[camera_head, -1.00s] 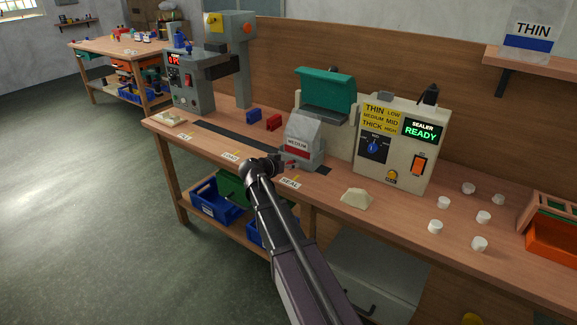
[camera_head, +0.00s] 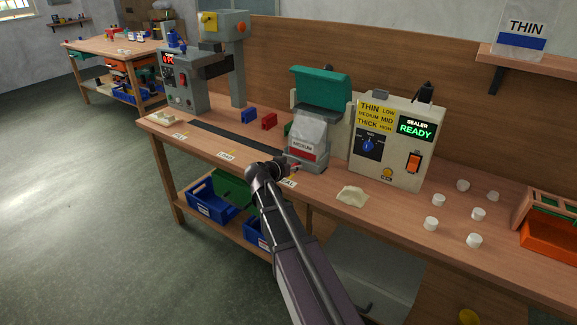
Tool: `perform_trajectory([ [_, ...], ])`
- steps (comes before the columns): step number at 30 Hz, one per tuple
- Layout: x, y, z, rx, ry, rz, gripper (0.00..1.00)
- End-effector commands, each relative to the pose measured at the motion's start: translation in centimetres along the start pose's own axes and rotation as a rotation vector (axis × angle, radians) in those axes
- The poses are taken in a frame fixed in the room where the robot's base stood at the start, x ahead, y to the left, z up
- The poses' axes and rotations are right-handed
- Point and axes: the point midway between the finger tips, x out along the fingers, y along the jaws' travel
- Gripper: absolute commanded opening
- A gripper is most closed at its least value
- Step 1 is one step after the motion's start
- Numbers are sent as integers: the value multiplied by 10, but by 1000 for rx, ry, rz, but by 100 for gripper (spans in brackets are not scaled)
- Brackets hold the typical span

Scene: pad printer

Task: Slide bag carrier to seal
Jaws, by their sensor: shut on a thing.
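The bag carrier (camera_head: 311,166) is a grey block on the bench holding a clear bag (camera_head: 309,133) with a red MEDIUM label (camera_head: 302,152). It stands at the SEAL mark (camera_head: 289,183), in front of and below the teal sealer head (camera_head: 319,88), which is raised. My gripper (camera_head: 290,170) is at the carrier's front left, shut on its small red handle (camera_head: 297,167); the fingertips are small and partly hidden by my arm. The sealer control box (camera_head: 393,140) reads SEALER READY, with a blue dial and an orange switch.
The dark track (camera_head: 225,134) runs left past the LOAD mark (camera_head: 225,156) towards the grey pad printer (camera_head: 186,85). Red (camera_head: 269,121) and blue (camera_head: 249,115) blocks sit behind it. A cream lump (camera_head: 352,196) and several white caps (camera_head: 463,185) lie on the right.

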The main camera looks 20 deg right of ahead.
Motion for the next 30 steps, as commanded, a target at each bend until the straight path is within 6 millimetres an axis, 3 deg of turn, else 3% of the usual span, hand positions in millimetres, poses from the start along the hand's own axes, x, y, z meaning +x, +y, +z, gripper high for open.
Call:
perform_trajectory([
  [8, 1, 6, 1, 0, -4, 14, 0],
  [9, 1, 7, 2, 0, -5, 15, 45],
  [12, 1, 6, 2, 0, -5, 14, 73],
  [30, 0, -4, -1, -1, -2, 6, 73],
])
